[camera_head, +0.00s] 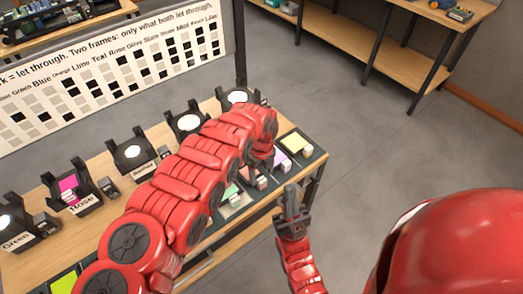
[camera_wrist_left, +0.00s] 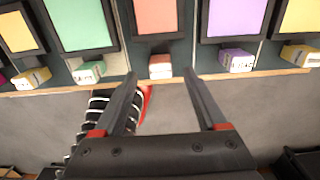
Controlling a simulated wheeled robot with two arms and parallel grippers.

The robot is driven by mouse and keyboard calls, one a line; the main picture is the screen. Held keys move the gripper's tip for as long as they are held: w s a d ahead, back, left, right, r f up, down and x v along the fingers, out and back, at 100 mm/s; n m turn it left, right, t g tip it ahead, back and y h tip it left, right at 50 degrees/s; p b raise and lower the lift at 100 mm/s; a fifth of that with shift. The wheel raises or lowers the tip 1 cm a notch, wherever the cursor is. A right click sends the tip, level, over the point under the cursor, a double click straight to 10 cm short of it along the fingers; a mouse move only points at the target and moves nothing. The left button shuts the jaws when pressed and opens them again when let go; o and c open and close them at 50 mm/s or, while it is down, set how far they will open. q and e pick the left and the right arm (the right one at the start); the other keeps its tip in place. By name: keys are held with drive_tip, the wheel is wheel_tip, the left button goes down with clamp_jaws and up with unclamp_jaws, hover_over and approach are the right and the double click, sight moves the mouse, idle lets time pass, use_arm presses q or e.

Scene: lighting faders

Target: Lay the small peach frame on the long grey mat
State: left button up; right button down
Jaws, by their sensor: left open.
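The small peach frame (camera_wrist_left: 157,15) shows in the left wrist view as a salmon-orange panel in a dark border, with a pale tag block (camera_wrist_left: 160,66) at its near edge. It lies between a green frame and a lilac frame. My left gripper (camera_wrist_left: 160,78) is open and empty, its fingertips on either side of the tag in the picture. In the head view my left arm covers most of the peach frame. My right gripper (camera_head: 291,200) points up beside the table's front edge; its finger gap is unclear. I cannot make out the long grey mat with certainty.
The green frame (camera_wrist_left: 80,22), lilac frame (camera_wrist_left: 235,15) and a yellow frame (camera_wrist_left: 303,15) lie close around the peach one. Lamps such as the Rose lamp (camera_head: 70,187) line the table's back. A chart board (camera_head: 110,75) stands behind. Floor at right is clear.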

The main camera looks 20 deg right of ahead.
use_arm(q)
wheel_tip(320, 180, up, 21)
drive_tip(key=shift+f, duration=0.15)
idle(0.7)
